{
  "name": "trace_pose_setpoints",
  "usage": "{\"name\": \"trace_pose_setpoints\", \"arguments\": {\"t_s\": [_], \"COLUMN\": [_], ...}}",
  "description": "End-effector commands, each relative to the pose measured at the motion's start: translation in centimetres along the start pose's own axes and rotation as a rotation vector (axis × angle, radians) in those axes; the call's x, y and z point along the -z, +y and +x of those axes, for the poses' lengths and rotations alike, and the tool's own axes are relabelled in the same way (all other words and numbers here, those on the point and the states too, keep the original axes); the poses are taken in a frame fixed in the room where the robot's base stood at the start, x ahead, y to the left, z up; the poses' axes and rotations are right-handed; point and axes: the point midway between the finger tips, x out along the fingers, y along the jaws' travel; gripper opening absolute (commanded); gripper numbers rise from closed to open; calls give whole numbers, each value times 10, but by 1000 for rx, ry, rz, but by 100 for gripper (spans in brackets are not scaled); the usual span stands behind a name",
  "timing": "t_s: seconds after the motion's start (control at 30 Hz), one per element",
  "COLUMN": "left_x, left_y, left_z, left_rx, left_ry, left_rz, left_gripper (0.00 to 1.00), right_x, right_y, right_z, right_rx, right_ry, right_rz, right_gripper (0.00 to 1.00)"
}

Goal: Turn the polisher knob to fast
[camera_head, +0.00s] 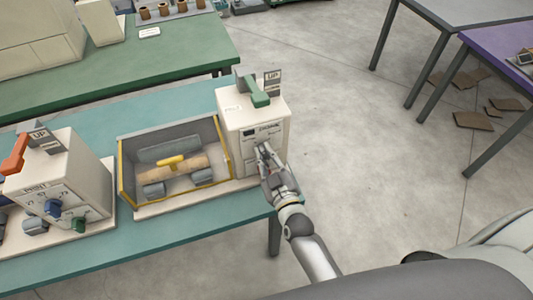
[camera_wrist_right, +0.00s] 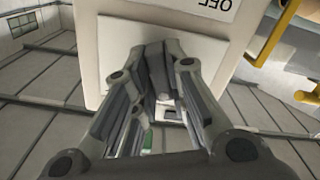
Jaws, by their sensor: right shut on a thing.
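The polisher (camera_head: 235,125) is a cream box with a green lever on top, standing at the right end of the teal table. My right gripper (camera_head: 263,157) is at its front face, with the fingers closed around the knob there. The fingers cover the knob in the head view, so its pointer and setting cannot be read. In the right wrist view the gripper (camera_wrist_right: 163,85) has its fingertips together against the pale face of the polisher (camera_wrist_right: 100,50). An upside-down label reading OFF (camera_wrist_right: 213,4) shows on that face. My left gripper is not in view.
A yellow-edged tray (camera_head: 123,178) with a roller lies left of the polisher. A second cream machine (camera_head: 60,175) with blue and green knobs and an orange lever stands further left. A green table (camera_head: 150,60) is behind. Open floor (camera_head: 370,150) lies to the right.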

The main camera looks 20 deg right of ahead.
Motion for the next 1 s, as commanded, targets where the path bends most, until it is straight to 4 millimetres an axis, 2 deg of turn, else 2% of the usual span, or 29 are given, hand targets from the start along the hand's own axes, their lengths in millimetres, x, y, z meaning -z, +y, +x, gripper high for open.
{"name": "trace_pose_setpoints", "arguments": {"t_s": [0.4,1.0], "left_x": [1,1], "left_y": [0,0], "left_z": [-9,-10], "left_rx": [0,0], "left_ry": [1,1], "left_rz": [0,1], "left_gripper": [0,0], "right_x": [1,0], "right_y": [1,1], "right_z": [0,0], "right_rx": [0,0], "right_ry": [0,1], "right_rz": [395,922], "right_gripper": [0,0]}}
